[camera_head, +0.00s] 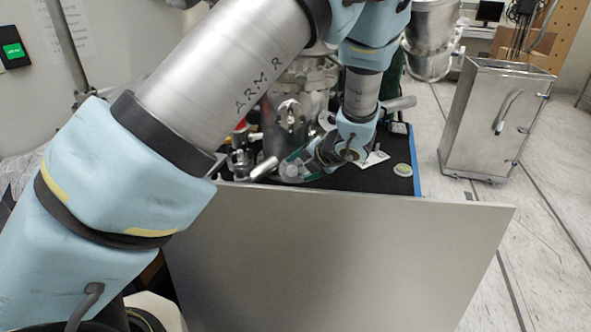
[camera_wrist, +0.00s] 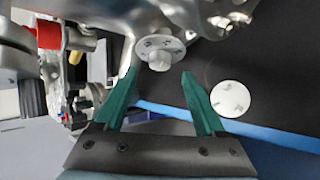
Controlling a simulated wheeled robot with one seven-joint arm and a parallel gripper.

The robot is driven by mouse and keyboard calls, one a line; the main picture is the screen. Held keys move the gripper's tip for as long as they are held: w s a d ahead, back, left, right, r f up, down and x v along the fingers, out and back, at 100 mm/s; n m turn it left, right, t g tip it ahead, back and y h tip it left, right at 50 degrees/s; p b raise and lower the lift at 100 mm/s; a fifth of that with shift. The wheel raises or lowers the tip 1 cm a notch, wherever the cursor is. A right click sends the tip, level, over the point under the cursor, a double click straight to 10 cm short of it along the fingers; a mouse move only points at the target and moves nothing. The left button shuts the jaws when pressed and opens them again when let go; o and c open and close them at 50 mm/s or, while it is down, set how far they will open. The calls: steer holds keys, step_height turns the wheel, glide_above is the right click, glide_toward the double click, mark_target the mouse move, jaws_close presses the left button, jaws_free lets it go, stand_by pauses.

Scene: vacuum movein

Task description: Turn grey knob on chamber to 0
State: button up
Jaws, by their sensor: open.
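The metal chamber (camera_head: 298,100) stands on a black-topped bench behind my arm in the head view. In the wrist view, a pale grey round knob (camera_wrist: 160,51) with a raised centre and marks on its flange sits by the chamber metal (camera_wrist: 205,14). My gripper (camera_wrist: 159,76) is open, with two teal fingers. The fingertips lie just below the knob in the picture, one to each side; I cannot tell whether they touch it. Nothing shows held between them. In the head view, my arm covers much of the chamber, and I cannot make out the knob's setting.
A pale round disc (camera_wrist: 230,98) lies on the black top, right of my gripper; it also shows in the head view (camera_head: 402,170). A fitting with a red part (camera_wrist: 47,36) is at left. A grey panel (camera_head: 340,260) closes the bench front. A metal cabinet (camera_head: 490,120) stands at right.

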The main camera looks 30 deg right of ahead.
mark_target(292, 172)
steer(key=shift+x, duration=2.2)
jaws_close()
